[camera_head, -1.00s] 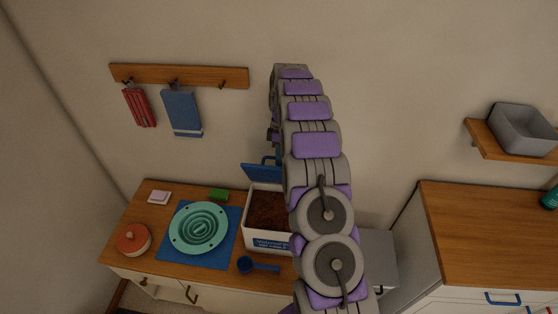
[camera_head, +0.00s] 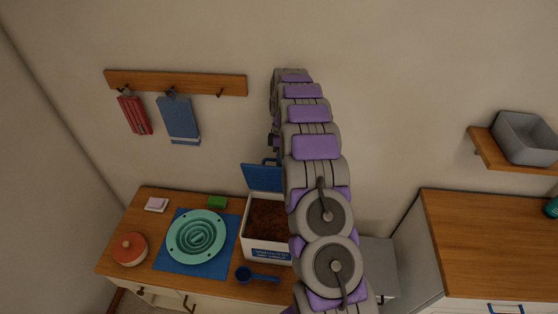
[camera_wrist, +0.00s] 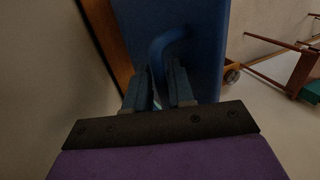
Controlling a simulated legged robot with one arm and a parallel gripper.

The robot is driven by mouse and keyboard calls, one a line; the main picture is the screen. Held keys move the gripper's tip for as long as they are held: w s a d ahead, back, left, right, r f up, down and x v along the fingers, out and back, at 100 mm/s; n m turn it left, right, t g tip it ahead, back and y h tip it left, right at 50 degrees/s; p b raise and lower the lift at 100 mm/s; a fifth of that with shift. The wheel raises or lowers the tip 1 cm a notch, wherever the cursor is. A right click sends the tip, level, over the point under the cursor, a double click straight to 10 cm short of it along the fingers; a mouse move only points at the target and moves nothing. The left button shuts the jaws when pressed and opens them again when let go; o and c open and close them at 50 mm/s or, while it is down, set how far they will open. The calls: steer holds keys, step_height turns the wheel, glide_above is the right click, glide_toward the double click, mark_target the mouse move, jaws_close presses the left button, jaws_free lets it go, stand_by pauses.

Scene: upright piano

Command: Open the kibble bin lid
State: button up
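The kibble bin (camera_head: 267,251) is a white box with a blue label, full of brown kibble, on the left wooden counter. Its blue lid (camera_head: 262,178) stands raised at the bin's back edge, so the kibble shows. The lid's blue handle (camera_head: 268,161) is near its top edge. In the wrist view the lid (camera_wrist: 195,25) fills the upper middle, and my gripper (camera_wrist: 159,85) has its two fingers on either side of the curved handle (camera_wrist: 170,40), with little gap. In the head view my arm hides the bin's right side and most of my gripper.
A blue scoop (camera_head: 257,275) lies before the bin. To its left are a blue mat (camera_head: 222,262) with a teal slow-feeder bowl (camera_head: 195,237), a red-lidded pot (camera_head: 130,248), a green block (camera_head: 217,202) and a pale block (camera_head: 156,204). A hook rail (camera_head: 175,83) is above.

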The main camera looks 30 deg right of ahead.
steer(key=shift+o, duration=1.4)
steer(key=shift+w+d, duration=0.25)
steer(key=shift+w, duration=0.05)
steer(key=shift+a+r, duration=0.25)
steer(key=shift+r, duration=0.3)
steer(key=s+a+r, duration=0.2)
steer(key=s, duration=0.5)
steer(key=s+a+r+p, duration=0.1)
steer(key=s+a+r, duration=0.1)
steer(key=s, duration=0.6)
steer(key=shift+s, duration=0.2)
